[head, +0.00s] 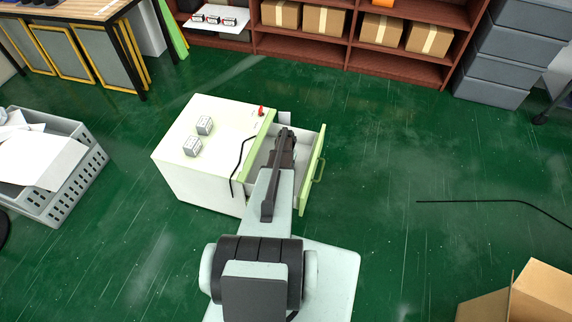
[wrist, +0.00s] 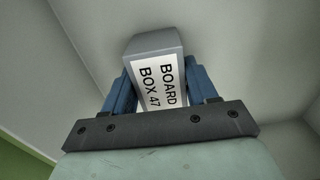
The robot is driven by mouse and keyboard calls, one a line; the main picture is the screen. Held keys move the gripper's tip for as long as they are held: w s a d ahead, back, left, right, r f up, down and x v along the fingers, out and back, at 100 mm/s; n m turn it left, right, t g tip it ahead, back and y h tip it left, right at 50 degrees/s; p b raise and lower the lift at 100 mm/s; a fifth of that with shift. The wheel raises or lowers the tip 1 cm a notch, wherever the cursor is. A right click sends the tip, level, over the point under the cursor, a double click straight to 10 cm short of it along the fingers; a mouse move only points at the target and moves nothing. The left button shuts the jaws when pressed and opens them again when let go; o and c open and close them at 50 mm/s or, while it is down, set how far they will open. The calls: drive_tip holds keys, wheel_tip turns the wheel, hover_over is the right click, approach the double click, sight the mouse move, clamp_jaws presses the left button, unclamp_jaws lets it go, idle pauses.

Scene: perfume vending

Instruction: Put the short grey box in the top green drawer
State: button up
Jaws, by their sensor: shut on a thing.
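My gripper (wrist: 160,92) is shut on a short grey box (wrist: 152,42) with a white label reading "BOARD BOX 47", one blue finger on each side. Pale grey walls surround it in the wrist view. In the head view my gripper (head: 285,142) is over or inside the open drawer with the green front (head: 313,172), at the right side of the white cabinet (head: 190,125). My arm hides part of the drawer, and the held box is not clearly visible there. I cannot tell whether the box touches the drawer floor.
A grey crate (head: 75,165) stands left and a cardboard box (head: 540,295) lower right. The green floor right of the drawer is mostly clear.

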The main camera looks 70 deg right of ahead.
drive_tip(key=o, duration=1.1)
drive_tip(key=shift+f, duration=0.1)
wheel_tip(320, 180, up, 12)
drive_tip(key=shift+r, duration=0.15)
